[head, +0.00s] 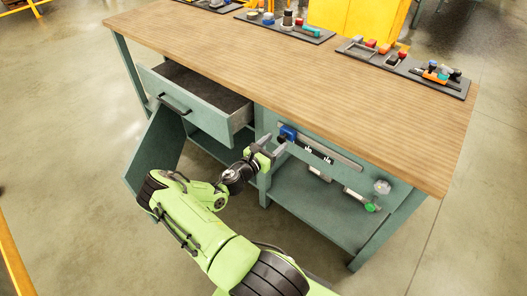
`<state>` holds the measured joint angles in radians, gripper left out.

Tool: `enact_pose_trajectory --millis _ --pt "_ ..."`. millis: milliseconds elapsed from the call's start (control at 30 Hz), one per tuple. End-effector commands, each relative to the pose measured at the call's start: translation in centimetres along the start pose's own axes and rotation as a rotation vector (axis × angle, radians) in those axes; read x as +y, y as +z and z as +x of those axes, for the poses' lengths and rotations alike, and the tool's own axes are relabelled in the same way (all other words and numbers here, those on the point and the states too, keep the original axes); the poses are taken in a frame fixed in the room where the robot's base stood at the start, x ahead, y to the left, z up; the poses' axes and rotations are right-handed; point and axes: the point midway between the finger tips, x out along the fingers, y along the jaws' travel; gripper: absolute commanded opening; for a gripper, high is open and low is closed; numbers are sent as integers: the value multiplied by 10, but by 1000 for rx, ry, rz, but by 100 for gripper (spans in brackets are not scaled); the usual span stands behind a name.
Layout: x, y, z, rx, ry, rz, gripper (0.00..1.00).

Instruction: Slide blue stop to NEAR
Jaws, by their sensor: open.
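The blue stop (288,132) sits at the upper left end of a grey slide rail (335,155) on the bench's front panel. Small white markings show below the rail, too small to read. My gripper (279,147) is open, just in front of and slightly below the blue stop. Its fingers point toward the panel. Whether a finger touches the stop cannot be told from this view.
A drawer (205,105) stands open to the left of my gripper, and a cabinet door (157,150) hangs open below it. A green knob (370,207) and a clear knob (382,187) are at the panel's right. Tool trays (405,65) lie on the wooden bench top (240,60).

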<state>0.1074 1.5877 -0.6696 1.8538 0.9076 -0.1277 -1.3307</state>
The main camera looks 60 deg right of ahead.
Motion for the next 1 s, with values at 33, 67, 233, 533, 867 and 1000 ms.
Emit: enact_pose_trajectory --millis 33,67,233,533,867,1000 --pt "1 2 -12 1 4 -3 60" --pt "1 2 -20 0 6 -4 60" --pt "2 3 -69 0 7 -3 60" --pt "2 2 -137 -1 7 2 60" --pt "1 1 -146 -1 3 1 60" --pt "1 1 -146 -1 4 1 60"
